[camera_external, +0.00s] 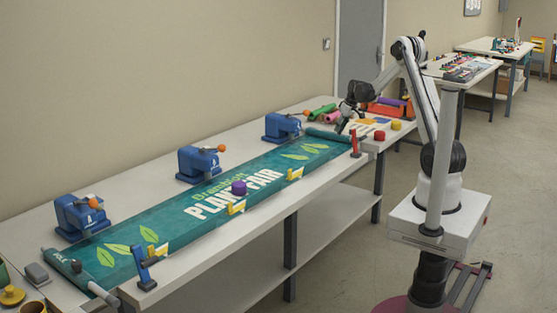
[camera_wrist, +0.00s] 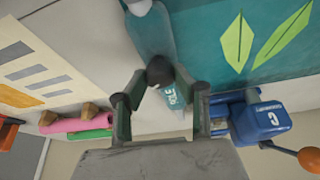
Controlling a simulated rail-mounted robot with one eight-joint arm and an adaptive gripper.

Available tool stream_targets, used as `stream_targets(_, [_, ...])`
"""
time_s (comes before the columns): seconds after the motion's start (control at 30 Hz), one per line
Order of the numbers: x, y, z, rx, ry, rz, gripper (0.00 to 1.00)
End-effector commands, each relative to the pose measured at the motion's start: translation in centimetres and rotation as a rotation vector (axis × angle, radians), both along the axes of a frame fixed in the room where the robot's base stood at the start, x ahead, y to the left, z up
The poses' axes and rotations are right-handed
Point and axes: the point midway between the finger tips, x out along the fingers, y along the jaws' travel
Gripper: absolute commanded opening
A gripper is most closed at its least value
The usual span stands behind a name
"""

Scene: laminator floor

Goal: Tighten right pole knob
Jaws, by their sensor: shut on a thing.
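The right pole (camera_external: 328,136) is a teal tube across the far right end of the green PLANT FAIR banner (camera_external: 150,225). In the wrist view the pole (camera_wrist: 151,35) has a black round knob (camera_wrist: 159,69) on it and a POLE label. My gripper (camera_external: 343,127) is over the right pole's end, tilted down. In the wrist view my gripper (camera_wrist: 161,78) has its fingers either side of the knob and is shut on it. In the external view my gripper hides the knob. The left pole (camera_external: 60,262) with its own dark knob lies at the near left end.
Blue clamps (camera_external: 200,164) with orange balls stand along the banner's back edge. A red upright clamp (camera_external: 355,142), yellow brackets (camera_external: 237,207) and a blue upright clamp (camera_external: 145,268) line the front edge. A purple round piece (camera_external: 239,187) sits on the banner. Coloured rolls (camera_wrist: 75,126) lie near my gripper.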

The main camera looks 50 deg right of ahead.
Motion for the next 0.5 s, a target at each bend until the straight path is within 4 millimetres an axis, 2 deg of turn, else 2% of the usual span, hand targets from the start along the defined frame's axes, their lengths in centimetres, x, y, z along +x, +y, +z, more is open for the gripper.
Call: stream_targets(0.5, [0.07, 0.22, -0.13, -0.001, 0.001, -0.459, 0.0])
